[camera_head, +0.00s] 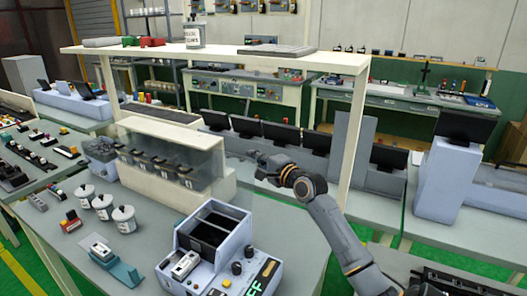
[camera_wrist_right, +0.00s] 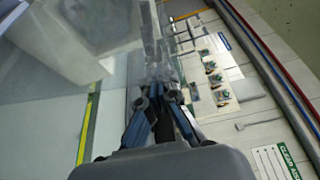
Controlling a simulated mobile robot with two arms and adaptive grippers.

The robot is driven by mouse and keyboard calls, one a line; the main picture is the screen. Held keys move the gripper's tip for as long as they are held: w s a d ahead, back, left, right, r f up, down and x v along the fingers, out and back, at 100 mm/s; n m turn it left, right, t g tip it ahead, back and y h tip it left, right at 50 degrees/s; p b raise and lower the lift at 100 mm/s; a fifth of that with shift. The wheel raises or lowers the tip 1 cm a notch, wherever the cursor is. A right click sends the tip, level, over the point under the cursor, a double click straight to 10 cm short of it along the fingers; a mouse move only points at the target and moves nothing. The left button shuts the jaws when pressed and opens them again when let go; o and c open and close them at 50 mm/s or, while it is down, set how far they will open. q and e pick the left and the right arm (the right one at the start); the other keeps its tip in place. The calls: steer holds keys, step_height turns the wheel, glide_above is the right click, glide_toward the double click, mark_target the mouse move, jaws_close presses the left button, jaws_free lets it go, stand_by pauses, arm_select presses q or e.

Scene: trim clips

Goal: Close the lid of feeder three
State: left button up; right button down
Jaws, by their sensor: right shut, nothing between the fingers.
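My right gripper (camera_head: 262,166) is shut and empty, reaching in from the right, close to the right end of a white housing (camera_head: 222,190) with a clear cover (camera_head: 195,155). Behind the cover stands a row of several dark units with pale labels (camera_head: 170,167); I cannot read which is feeder three or tell its lid's position. In the right wrist view my gripper (camera_wrist_right: 163,92) has its fingers together, beside or in front of a see-through panel (camera_wrist_right: 110,85). Whether it touches the panel is unclear. My left gripper is not in view.
A grey-blue device with an open black bin (camera_head: 207,232) stands at the front of the bench. White lidded jars (camera_head: 123,219) stand left of it. A shelf (camera_head: 215,55) on posts spans overhead. Grey boxes with black panels (camera_head: 282,138) line up behind.

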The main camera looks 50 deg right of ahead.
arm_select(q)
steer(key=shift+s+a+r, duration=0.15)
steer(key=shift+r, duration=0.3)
arm_select(e)
steer(key=shift+s+a+r, duration=0.1)
steer(key=shift+s+a, duration=0.2)
steer(key=shift+a, duration=0.5)
